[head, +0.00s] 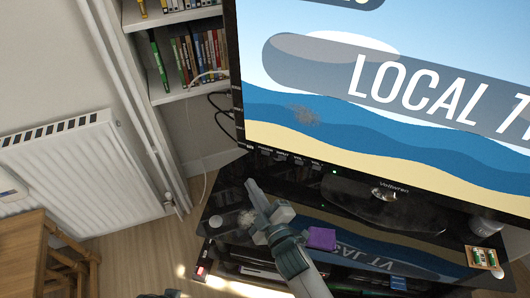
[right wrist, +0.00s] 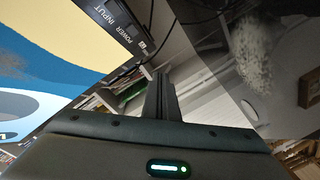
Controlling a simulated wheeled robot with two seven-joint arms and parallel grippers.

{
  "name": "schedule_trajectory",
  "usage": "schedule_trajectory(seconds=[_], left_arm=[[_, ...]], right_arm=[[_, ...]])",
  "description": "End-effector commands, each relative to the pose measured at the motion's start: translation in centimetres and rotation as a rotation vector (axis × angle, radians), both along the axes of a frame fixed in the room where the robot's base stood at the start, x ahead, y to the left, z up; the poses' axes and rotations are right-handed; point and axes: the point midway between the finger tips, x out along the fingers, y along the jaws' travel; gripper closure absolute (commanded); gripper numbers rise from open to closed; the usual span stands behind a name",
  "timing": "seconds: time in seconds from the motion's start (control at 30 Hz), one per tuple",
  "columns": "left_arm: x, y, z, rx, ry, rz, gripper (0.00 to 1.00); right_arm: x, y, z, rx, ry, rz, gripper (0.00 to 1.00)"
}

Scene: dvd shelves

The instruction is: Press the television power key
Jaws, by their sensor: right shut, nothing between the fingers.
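The television (head: 380,90) stands at the right in the head view with its screen lit, and a small green light shows on its lower bezel. A row of labelled keys runs along the bezel's lower left. The power key (head: 264,151) is at the left end of that row. In the right wrist view, the POWER label (right wrist: 126,37) and the INPUT label beside it show on the bezel at upper left. My right gripper (head: 251,184) is shut and empty, below the power key and apart from the bezel. Its closed fingers (right wrist: 160,80) point up in the wrist view.
The black glass stand (head: 222,205) carries a purple box (head: 321,238), a white cube (head: 283,212) close to my right gripper, and a board with small figures (head: 481,257). Shelves of cases (head: 200,52) stand behind. A radiator (head: 75,170) and wooden stool (head: 35,245) are left.

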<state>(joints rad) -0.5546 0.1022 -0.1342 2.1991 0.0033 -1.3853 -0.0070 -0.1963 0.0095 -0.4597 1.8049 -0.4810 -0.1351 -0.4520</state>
Motion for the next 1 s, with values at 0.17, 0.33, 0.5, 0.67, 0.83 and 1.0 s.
schedule_trajectory(seconds=[0.17,0.33,0.5,0.67,0.83,1.0], left_arm=[[0.0,0.0,0.2,0.000,-0.001,0.000,0.69],[-0.1,0.0,0.7,0.000,-0.004,0.000,0.69],[-0.2,0.1,1.2,0.001,-0.003,0.000,0.69],[-0.3,-0.1,2.1,-0.004,-0.015,0.001,0.69],[-0.9,-0.1,2.8,-0.006,-0.014,0.000,0.69],[-0.9,0.0,2.7,-0.002,-0.006,0.001,0.69]], right_arm=[[0.6,-0.2,0.0,0.000,-0.002,0.000,1.00],[1.8,-0.8,-0.1,0.000,-0.002,0.000,1.00],[3.5,-1.5,-0.1,-0.002,-0.002,0.000,1.00],[5.3,-2.3,-0.1,-0.002,-0.002,0.000,1.00],[6.8,-2.9,0.0,0.000,0.000,0.000,1.00],[7.8,-3.3,0.0,-0.001,0.000,0.000,1.00]])
